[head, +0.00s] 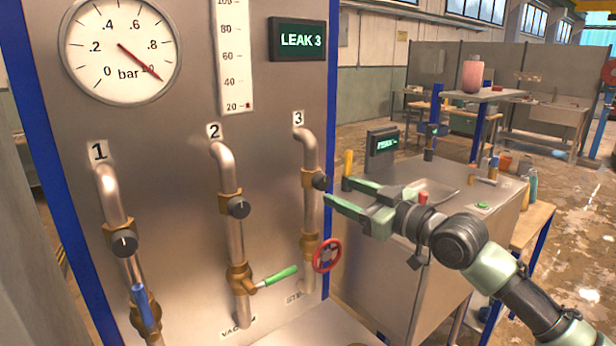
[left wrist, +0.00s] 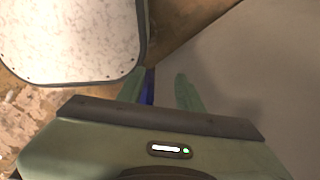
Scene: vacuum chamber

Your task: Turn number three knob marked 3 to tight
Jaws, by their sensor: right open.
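The black knob under the number 3 (head: 321,181) sits on a brass fitting (head: 308,179) of the rightmost pipe on the steel panel. My right gripper (head: 336,192) is open, with its green fingers pointing left just right of and slightly below this knob. It looks empty, and I cannot tell whether a fingertip touches the knob. A display (head: 298,40) above reads "LEAK 3". My left gripper (left wrist: 162,80) shows only in the left wrist view, with a gap between its green fingers and nothing seen held.
Knobs 1 (head: 123,243) and 2 (head: 238,207) are on the pipes to the left. A red handwheel (head: 327,255) is below knob 3, and a green lever (head: 280,275) sticks out lower left. A steel bench (head: 420,260) stands right of the panel. A round gauge (head: 120,50) is upper left.

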